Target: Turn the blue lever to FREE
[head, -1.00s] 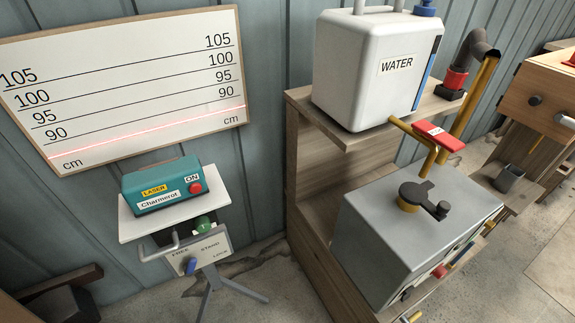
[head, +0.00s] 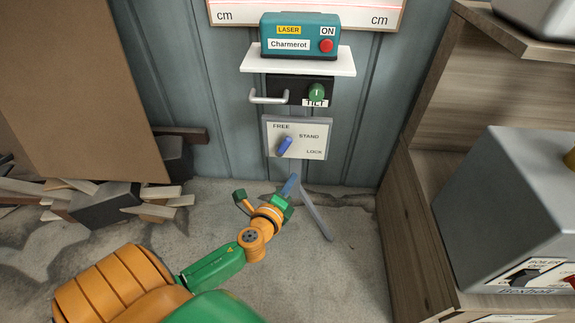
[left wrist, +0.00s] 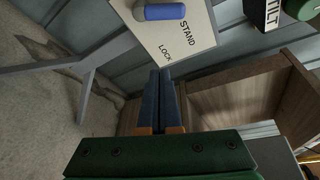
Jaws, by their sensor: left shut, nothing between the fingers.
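The blue lever (head: 284,146) sits on a pale panel (head: 310,151) marked FREE at upper left, STAND at right and LOCK at lower right. It slants from lower left to upper right; I cannot tell surely which mark it is set to. My left gripper (head: 292,184) is below the panel, apart from the lever. Its fingers (left wrist: 159,74) are shut together and empty. My right gripper is not in view.
Above the panel are a grey handle (head: 268,98), a green TILT knob (head: 317,92) and a white shelf (head: 334,60) with the teal laser box (head: 285,46). A stand leg (head: 315,213) is beside my gripper. Wooden shelving (head: 411,220) stands right, scrap wood (head: 95,205) left.

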